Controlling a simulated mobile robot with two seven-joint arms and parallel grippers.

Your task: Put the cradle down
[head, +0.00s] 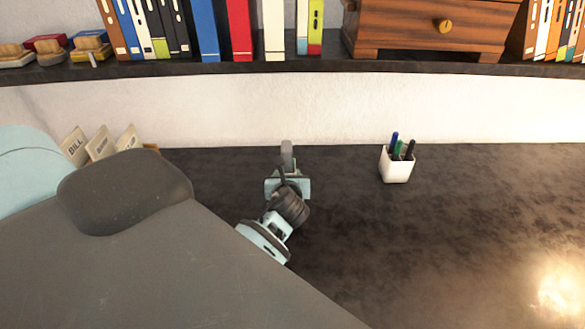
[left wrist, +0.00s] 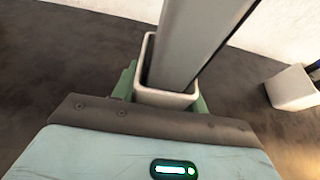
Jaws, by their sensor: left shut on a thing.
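The cradle (left wrist: 165,98) shows in the left wrist view as a small pale holder with a square rim. A long grey bar (left wrist: 196,40) stands in it and runs up past the top of the picture. My left gripper (left wrist: 160,92) is shut on the cradle, with a greenish finger on each side. In the head view my left gripper (head: 287,180) is over the dark desktop, near the middle. The grey bar (head: 287,153) sticks out beyond it, and the gripper hides most of the cradle. I cannot tell whether its base touches the desktop. My right gripper is in neither view.
A white pen cup (head: 397,167) with several pens stands to the right on the dark desktop (head: 460,220). Labelled cards (head: 98,144) stand at the back left. A shelf (head: 300,67) with books and a wooden drawer box (head: 430,28) runs above. The desktop's right side is clear.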

